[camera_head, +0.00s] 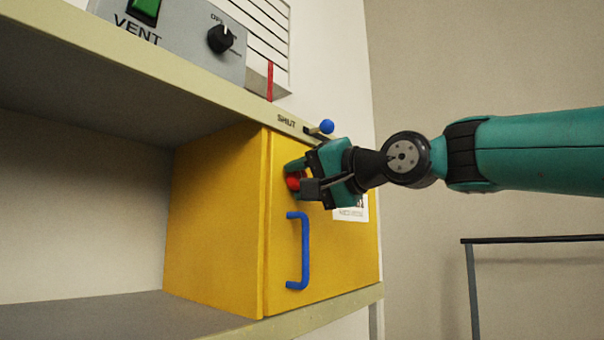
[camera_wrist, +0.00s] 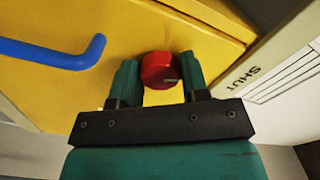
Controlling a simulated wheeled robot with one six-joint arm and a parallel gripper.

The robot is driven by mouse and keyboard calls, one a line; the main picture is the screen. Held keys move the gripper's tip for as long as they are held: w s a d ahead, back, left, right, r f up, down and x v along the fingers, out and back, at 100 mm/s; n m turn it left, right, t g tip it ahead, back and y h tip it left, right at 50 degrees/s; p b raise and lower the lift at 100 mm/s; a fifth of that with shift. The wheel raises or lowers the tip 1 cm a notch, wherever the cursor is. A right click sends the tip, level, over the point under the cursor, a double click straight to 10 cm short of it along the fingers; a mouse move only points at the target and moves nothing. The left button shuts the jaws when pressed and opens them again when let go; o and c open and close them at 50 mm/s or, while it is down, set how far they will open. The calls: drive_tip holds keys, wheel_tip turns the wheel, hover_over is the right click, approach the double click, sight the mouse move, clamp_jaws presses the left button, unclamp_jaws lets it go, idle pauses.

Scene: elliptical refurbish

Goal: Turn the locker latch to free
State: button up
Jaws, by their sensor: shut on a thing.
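The yellow locker (camera_head: 215,215) sits on a shelf with its door closed, as far as I can see. The latch is a red round knob (camera_head: 294,181) on the door's upper part; it also shows in the wrist view (camera_wrist: 160,70) with a small pale mark on its right side. My gripper (camera_head: 297,178) is shut on the red knob, one finger on each side, as the wrist view (camera_wrist: 158,80) shows. A blue door handle (camera_head: 304,250) is below the knob. My gripper hides part of the knob and of a white label (camera_head: 352,212).
Above the locker, a shelf edge bears the word SHUT and a blue-balled lever (camera_head: 326,126). A grey panel (camera_head: 190,30) with a green VENT switch and a black dial (camera_head: 220,38) stands on top. A dark rail (camera_head: 530,239) stands at the right.

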drive_tip(key=shift+m+p, duration=0.65)
drive_tip(key=shift+m, duration=1.55)
drive_tip(key=o, duration=0.9)
drive_tip(key=b+v, duration=0.6)
drive_tip(key=v, duration=1.1)
drive_tip(key=shift+s+d, duration=0.1)
drive_tip(key=shift+d, duration=0.1)
drive_tip(key=shift+f, duration=0.1)
